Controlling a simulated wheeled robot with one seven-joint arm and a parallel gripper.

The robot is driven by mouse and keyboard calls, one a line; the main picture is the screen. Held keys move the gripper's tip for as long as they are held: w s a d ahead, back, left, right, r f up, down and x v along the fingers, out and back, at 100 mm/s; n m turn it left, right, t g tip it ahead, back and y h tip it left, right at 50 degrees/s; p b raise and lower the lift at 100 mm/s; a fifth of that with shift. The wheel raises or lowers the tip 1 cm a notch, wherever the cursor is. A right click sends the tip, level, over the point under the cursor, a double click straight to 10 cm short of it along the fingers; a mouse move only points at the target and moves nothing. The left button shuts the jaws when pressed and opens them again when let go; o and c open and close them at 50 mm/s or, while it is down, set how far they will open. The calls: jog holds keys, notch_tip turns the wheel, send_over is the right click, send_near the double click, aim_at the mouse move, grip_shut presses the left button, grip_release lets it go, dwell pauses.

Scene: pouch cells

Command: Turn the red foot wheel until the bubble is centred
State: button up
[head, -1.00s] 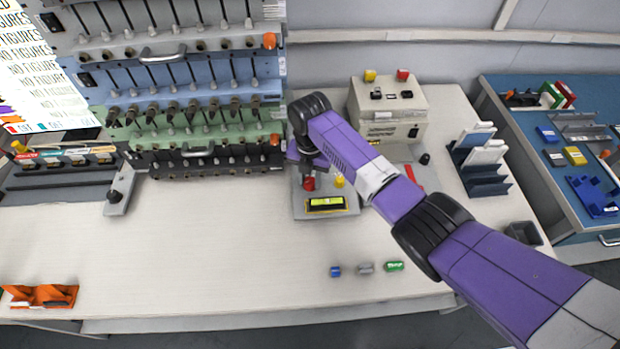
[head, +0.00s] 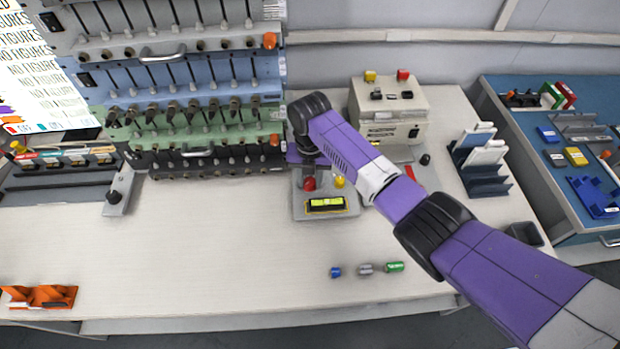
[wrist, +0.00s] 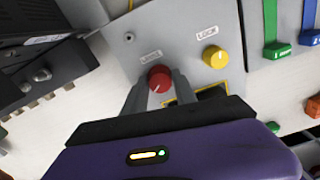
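The red foot wheel (head: 309,183) sits on the upper left of a grey levelling plate (head: 343,212); it has a white pointer line in the wrist view (wrist: 159,77). A yellow knob (head: 339,181) stands to its right. Below them is a yellow-green vial window (head: 326,203); the bubble is too small to place surely. My gripper (head: 309,173) points down over the red wheel. In the wrist view its two fingers (wrist: 160,88) lie on either side of the wheel, close to it; whether they press on it I cannot tell. The vial window is mostly hidden there.
A beige box (head: 389,130) with red and yellow knobs stands behind the plate. The rack of cells (head: 190,90) is at the back left. Blue, grey and green cylinders (head: 394,267) lie near the front edge. The table's left middle is clear.

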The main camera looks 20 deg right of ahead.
aim_at(310, 181)
jog(key=o, duration=0.3)
jog(key=shift+o, duration=0.2)
notch_tip(310, 181, up, 8)
jog(key=shift+f+b, duration=0.1)
jog(key=shift+b, duration=0.2)
dwell(0.5)
